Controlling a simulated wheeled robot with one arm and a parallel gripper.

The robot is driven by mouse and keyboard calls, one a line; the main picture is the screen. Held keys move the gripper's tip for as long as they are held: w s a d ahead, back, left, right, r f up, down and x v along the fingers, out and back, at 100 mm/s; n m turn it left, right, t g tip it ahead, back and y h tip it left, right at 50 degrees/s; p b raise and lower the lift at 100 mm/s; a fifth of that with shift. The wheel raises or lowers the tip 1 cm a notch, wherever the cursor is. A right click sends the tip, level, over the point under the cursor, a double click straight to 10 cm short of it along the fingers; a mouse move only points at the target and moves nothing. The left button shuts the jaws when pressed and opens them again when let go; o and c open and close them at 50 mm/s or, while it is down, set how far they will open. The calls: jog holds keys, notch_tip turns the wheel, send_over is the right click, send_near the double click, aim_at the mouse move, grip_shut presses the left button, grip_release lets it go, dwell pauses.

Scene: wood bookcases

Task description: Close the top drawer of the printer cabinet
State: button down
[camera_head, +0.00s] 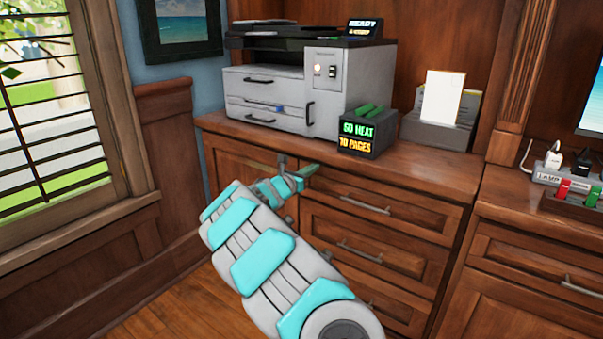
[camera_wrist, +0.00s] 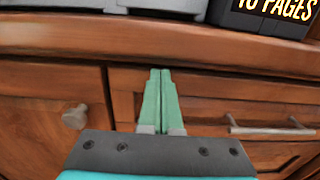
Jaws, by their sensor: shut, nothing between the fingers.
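The printer cabinet (camera_head: 215,127) is brown wood with a door on its left and a stack of drawers on its right. The top drawer (camera_head: 415,213) has a silver bar handle (camera_head: 358,203). It looks flush or nearly flush with the cabinet front; a small gap cannot be ruled out. In the wrist view the top drawer (camera_wrist: 215,90) lies ahead and to the right. My gripper (camera_head: 312,168) is shut and empty, its green fingers (camera_wrist: 160,72) pointing at the drawer's upper left part, just below the cabinet top. Whether the fingertips touch the wood I cannot tell.
A grey printer (camera_head: 345,75) and a dark block with lit text (camera_head: 368,135) stand on the cabinet top. A round door knob (camera_wrist: 75,117) is left of my fingers. Lower drawers (camera_head: 350,240) look closed. A window (camera_head: 60,110) is at the left.

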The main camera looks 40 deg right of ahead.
jog(key=shift+w+d+r, duration=0.1)
jog(key=shift+w+d, duration=0.05)
jog(key=shift+d, duration=0.1)
jog(key=shift+r, duration=0.1)
dwell(0.3)
jog(key=b+v, duration=0.1)
jog(key=v, duration=1.3)
